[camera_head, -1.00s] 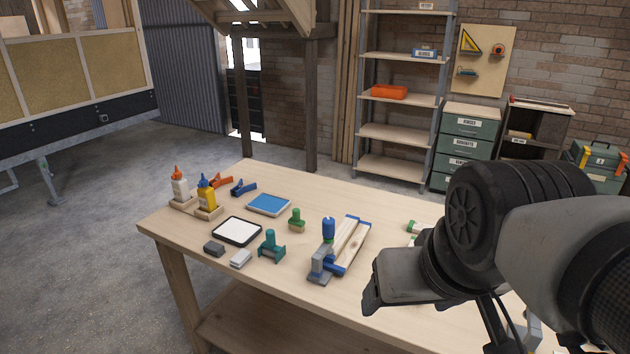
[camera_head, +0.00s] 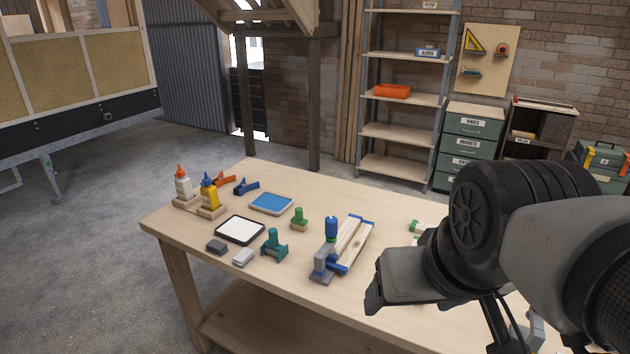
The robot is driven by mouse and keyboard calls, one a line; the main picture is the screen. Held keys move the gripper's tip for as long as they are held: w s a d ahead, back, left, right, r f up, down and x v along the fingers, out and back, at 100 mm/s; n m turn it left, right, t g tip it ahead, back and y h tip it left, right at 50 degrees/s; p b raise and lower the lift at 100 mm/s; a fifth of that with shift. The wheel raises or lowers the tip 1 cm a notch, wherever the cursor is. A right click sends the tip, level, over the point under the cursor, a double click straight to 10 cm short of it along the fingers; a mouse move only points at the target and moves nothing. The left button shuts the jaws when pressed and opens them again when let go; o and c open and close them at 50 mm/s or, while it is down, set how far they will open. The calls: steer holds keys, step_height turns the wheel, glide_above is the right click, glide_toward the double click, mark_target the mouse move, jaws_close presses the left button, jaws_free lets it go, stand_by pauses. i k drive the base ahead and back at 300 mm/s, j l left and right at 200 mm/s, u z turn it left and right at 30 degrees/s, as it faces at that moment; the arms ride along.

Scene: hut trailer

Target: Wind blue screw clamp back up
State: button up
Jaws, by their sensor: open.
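The blue screw clamp (camera_head: 331,229) stands upright at the near side of a wooden workpiece (camera_head: 349,242) on the workbench (camera_head: 395,208). It has a blue handle on top, a green band below and a grey body at its foot. Blue end pieces sit at the workpiece's ends. I cannot tell how far the screw is wound down. My gripper (camera_head: 372,300) is to the right of the clamp in the picture, apart from it, open and with nothing seen in it. Its fingers are mostly hidden by its own housing.
A teal clamp (camera_head: 273,245) and a green one (camera_head: 299,219) stand left of the blue clamp. Green pieces (camera_head: 416,226) lie behind my arm.

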mark_target(331, 222)
steer(key=i+j+z, duration=0.25)
steer(key=j, duration=0.2)
steer(key=i+j+z, duration=0.1)
steer(key=j+z, duration=0.15)
steer(key=j, duration=0.2)
steer(key=i+j+z, duration=0.25)
steer(key=j, duration=0.25)
steer(key=j+z, duration=0.25)
steer(key=j, duration=0.2)
